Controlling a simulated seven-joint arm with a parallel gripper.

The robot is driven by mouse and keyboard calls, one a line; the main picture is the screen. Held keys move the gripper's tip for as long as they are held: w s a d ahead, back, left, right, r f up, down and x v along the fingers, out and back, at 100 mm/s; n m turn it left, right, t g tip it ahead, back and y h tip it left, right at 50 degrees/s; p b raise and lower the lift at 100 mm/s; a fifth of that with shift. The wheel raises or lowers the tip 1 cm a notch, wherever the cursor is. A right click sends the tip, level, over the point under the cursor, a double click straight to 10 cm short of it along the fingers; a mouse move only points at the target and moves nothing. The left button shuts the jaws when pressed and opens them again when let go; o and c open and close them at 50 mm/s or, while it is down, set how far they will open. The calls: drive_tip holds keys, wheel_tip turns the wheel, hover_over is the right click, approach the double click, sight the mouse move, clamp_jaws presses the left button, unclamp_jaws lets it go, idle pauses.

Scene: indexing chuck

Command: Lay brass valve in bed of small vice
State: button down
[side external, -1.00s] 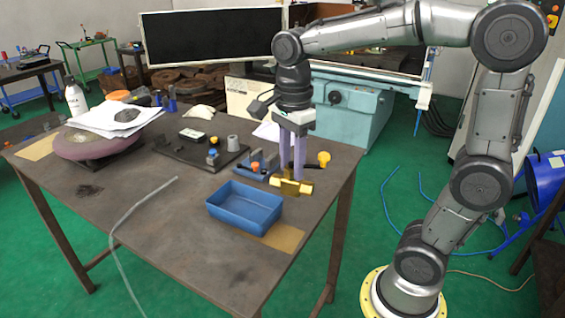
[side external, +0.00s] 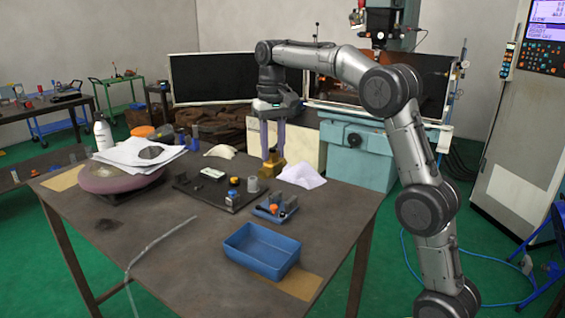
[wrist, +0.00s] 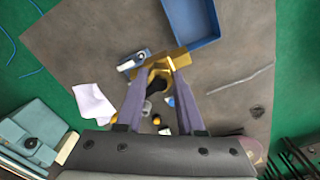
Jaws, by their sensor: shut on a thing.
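The brass valve (side external: 272,166) is between the fingers of my gripper (side external: 271,158), which is shut on it. It appears held above the table toward the far side. In the wrist view the valve (wrist: 170,65) shows as a gold bar with angled ends at the fingertips (wrist: 157,85). The small vice seems to be the blue fixture (side external: 276,207) with an orange knob, on the table behind the blue tray. The valve and fingers hide part of the table below.
The open blue tray (side external: 262,250) stands empty near the front. A black plate (side external: 215,189) with small parts lies left of the fixture. A white cloth (side external: 302,176) lies at the far edge.

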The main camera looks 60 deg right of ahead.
drive_tip(key=w+d+f, duration=0.4)
drive_tip(key=d+f, duration=0.4)
drive_tip(key=d, duration=0.4)
drive_tip(key=shift+w+d+f, duration=0.2)
drive_tip(key=shift+d+f, duration=0.1)
drive_tip(key=shift+d, duration=0.05)
drive_tip(key=shift+f, duration=3.5)
drive_tip(key=shift+f, duration=0.85)
drive_tip(key=shift+c, duration=2.2)
unclamp_jaws()
wheel_tip(320, 180, up, 14)
